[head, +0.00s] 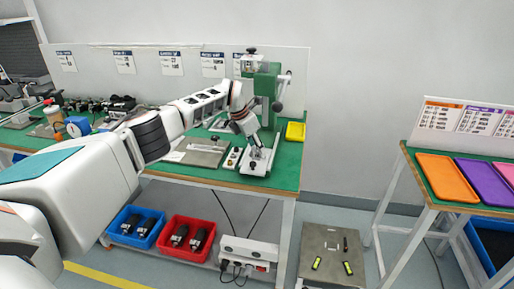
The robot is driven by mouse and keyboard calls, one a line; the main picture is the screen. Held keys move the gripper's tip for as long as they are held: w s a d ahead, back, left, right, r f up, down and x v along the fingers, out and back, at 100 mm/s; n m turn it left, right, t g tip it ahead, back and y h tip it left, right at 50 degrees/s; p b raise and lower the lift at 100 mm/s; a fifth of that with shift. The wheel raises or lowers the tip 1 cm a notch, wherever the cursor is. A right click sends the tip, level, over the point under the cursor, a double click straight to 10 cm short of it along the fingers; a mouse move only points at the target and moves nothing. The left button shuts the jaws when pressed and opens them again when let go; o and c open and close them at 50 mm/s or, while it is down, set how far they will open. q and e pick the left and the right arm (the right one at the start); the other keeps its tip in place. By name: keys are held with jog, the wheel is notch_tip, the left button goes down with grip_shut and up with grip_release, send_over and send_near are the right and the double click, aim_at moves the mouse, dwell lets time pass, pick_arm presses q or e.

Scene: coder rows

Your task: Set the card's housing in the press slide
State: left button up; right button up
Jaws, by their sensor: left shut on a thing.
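My left arm reaches in from the left across the green bench. My left gripper (257,146) points down at the foot of the green press (268,84), just above the press's pale metal slide and base plate (258,163). The gripper is shut on a small part, taken to be the housing, which is too small and too covered by the fingers to make out. I cannot tell whether the part touches the slide. Several printed cards (212,64) hang on the white back panel; their print is too small to read. My right gripper is out of view.
A yellow tray (295,131) sits right of the press. A small button box (233,158) and a metal plate (203,146) lie left of it. Blue (121,217) and red bins (201,249) with black parts are on the shelf below. Another bench with an orange tray (445,178) stands at the right.

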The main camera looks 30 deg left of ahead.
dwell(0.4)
pick_arm(q)
jog(key=o, duration=1.3)
jog(key=shift+c, duration=0.2)
jog(key=v, duration=1.2)
